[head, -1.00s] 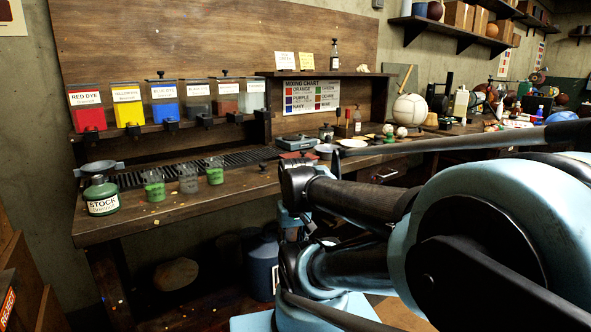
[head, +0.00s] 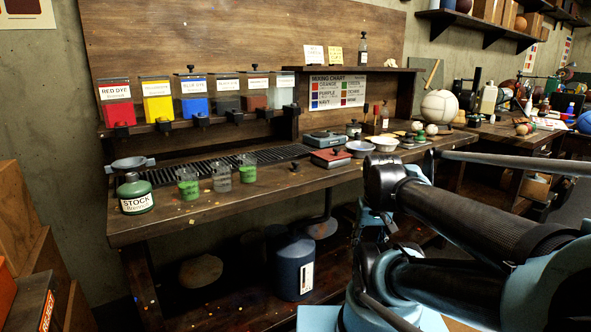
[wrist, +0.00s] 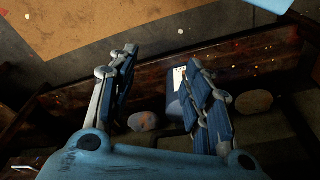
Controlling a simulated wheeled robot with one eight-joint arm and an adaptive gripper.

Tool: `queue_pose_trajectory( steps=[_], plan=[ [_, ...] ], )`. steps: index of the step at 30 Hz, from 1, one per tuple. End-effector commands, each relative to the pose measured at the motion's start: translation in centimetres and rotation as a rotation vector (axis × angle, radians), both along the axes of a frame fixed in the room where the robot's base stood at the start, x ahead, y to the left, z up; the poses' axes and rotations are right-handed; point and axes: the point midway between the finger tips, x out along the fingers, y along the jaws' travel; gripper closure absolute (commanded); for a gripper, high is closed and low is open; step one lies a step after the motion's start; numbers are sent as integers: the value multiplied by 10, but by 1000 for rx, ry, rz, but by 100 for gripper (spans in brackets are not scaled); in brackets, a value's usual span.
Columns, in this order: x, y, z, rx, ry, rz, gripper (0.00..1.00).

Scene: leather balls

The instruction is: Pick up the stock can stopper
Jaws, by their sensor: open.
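The green stock can (head: 137,197), labelled STOCK, stands at the left end of the bench in the head view. A grey funnel-like piece (head: 130,164) shows just above and behind its neck. I cannot clearly make out a stopper on the can. A small dark knobbed piece (head: 294,167), possibly a stopper, sits alone on the bench right of the jars. My gripper (wrist: 160,58) is open and empty in the wrist view, its two blue fingers spread apart, away from the can. The wrist view shows neither can nor stopper. The head view shows my arm at right, apart from the can.
Several glass jars (head: 222,179) stand right of the can. Dye containers (head: 157,101) line a rack behind. The bench (head: 240,203) has bare wood along its front. A blue drum (head: 294,265) stands beneath it. Wooden boxes (head: 22,215) stand at far left.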

Motion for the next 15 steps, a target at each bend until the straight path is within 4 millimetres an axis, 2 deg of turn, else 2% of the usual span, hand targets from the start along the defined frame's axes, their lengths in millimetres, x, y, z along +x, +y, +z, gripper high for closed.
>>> queue_pose_trajectory(
  steps=[2,5,15],
  plan=[
    [2,1,7,4,3,-4,52],
    [16,4,28,13,16,-19,52],
    [92,31,129,53,87,-111,52]
  ],
)
